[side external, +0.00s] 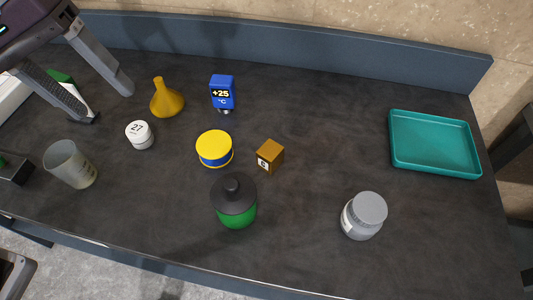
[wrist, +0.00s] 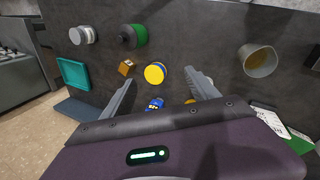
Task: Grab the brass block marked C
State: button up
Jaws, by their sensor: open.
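The brass block (side external: 270,156) sits on the dark bench near its middle, just right of a yellow-and-blue tin. A white label on its front face carries a dark mark too small to read surely. In the wrist view the block (wrist: 126,68) lies beyond my left finger, with the tin to its right. My gripper (side external: 105,105) is at the upper left of the side view, well away from the block, open and empty. Its two spread fingers also show in the wrist view (wrist: 163,82).
The tin (side external: 214,148), green bottle with dark lid (side external: 235,202) and blue +25 °C device (side external: 222,93) stand near the block. A funnel (side external: 166,98), white 27 jar (side external: 140,134) and beaker (side external: 70,164) stand left. A grey jar (side external: 363,215) and teal tray (side external: 433,141) are right.

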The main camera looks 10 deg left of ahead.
jog(key=w+d+f+n+g+h, duration=0.45)
jog(key=w+d+f, duration=0.45)
jog(key=d+f, duration=0.35)
jog(key=n+g+h, duration=0.1)
jog(key=n+h, duration=0.2)
jog(key=n, duration=0.2)
send_near(278, 159)
jog(key=x, duration=0.3)
jog(key=shift+s+d+r, duration=0.2)
jog(key=shift+r, duration=0.05)
jog(key=x, duration=0.2)
jog(key=shift+d+f, duration=0.2)
jog(key=shift+f, duration=0.15)
jog(key=x, duration=0.4)
jog(key=shift+d+f, duration=0.3)
jog(key=shift+f, duration=0.05)
grip_shut()
